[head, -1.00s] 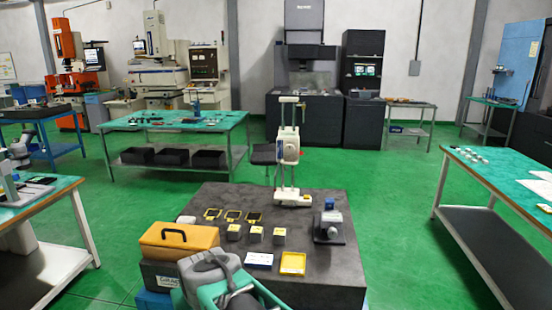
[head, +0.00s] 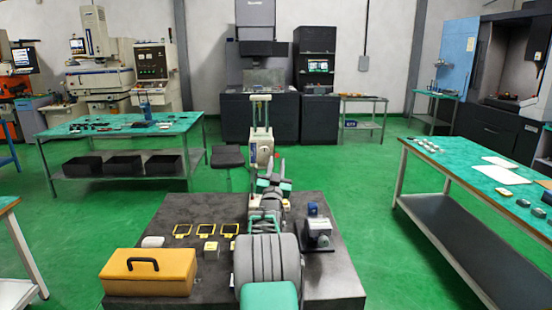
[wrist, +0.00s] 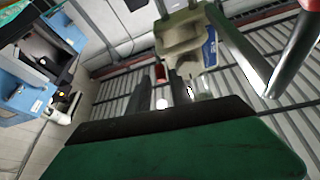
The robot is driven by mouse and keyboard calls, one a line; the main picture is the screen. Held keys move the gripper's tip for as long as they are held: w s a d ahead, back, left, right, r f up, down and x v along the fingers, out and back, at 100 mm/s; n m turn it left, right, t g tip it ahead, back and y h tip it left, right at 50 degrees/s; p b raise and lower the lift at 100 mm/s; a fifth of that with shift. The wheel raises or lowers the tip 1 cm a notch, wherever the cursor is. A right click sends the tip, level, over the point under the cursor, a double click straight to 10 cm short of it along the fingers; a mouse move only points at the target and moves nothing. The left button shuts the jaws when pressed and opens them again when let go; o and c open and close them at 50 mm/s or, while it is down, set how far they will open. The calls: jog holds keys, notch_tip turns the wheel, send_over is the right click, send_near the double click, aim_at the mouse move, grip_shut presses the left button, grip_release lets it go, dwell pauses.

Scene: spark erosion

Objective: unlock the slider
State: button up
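The height gauge (head: 262,135) stands upright at the far side of the dark granite table, with a pale slider (head: 265,150) on its twin column. In the wrist view the slider (wrist: 185,42) is a beige block with a blue label, and a small red knob (wrist: 160,74) shows below it. My gripper (head: 276,166) reaches out in front of the gauge, its grey fingers spread and apparently empty. I cannot tell whether a finger touches the slider.
A yellow case (head: 150,272) with a black handle sits at the table's front left. Yellow frames (head: 205,230) and a small block (head: 210,252) lie left of my arm. A grey device (head: 317,235) stands close on the right. A stool (head: 228,158) is behind the table.

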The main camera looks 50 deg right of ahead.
jog(key=shift+x, duration=1.05)
grip_shut()
jog(key=shift+a, duration=0.1)
dwell(0.5)
